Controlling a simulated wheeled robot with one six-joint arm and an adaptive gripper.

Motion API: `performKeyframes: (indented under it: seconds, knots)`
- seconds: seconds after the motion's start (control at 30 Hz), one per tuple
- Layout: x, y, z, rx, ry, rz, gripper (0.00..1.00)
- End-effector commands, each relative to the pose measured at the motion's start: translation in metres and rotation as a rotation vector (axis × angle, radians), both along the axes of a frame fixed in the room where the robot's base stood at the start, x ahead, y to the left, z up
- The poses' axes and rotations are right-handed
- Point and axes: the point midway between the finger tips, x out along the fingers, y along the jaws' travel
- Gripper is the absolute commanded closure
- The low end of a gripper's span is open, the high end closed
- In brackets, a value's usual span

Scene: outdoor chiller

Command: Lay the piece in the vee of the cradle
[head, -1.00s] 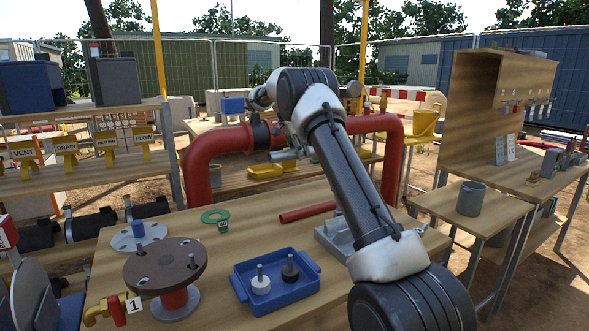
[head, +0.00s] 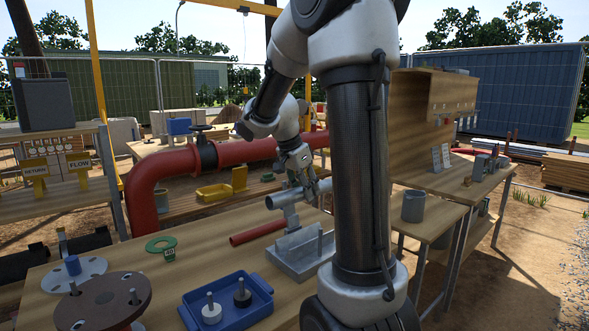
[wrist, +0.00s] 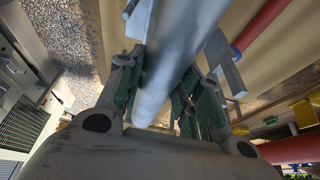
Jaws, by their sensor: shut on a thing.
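The piece is a grey pipe (head: 284,199), held roughly level above the bench in the head view, its open end toward the left. My gripper (head: 308,182) is shut around its right part. In the wrist view the pipe (wrist: 175,55) runs between the green-padded fingers of my gripper (wrist: 160,88). The grey metal cradle (head: 297,257) stands on the bench below and slightly right of the pipe's open end. A short grey part shows under the pipe; I cannot tell whether it belongs to the pipe or the cradle. My arm hides the cradle's right side.
A blue tray (head: 240,322) with two pegged pieces is in front left. A green ring (head: 160,245) and flanges (head: 110,303) lie farther left. A thick red pipe (head: 160,175) runs behind the bench.

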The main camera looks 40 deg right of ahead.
Motion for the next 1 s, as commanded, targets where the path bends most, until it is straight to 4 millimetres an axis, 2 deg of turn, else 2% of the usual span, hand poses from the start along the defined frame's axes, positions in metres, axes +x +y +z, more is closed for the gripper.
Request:
performKeyframes:
  seconds: [0.13, 0.63, 1.0]
  knots:
    - [-0.006, 0.003, -0.013, -0.002, -0.001, 0.016, 1.0]
    - [-0.001, 0.003, -0.017, -0.001, 0.0, 0.018, 1.0]
    - [-0.002, 0.003, -0.056, 0.0, 0.002, 0.019, 1.0]
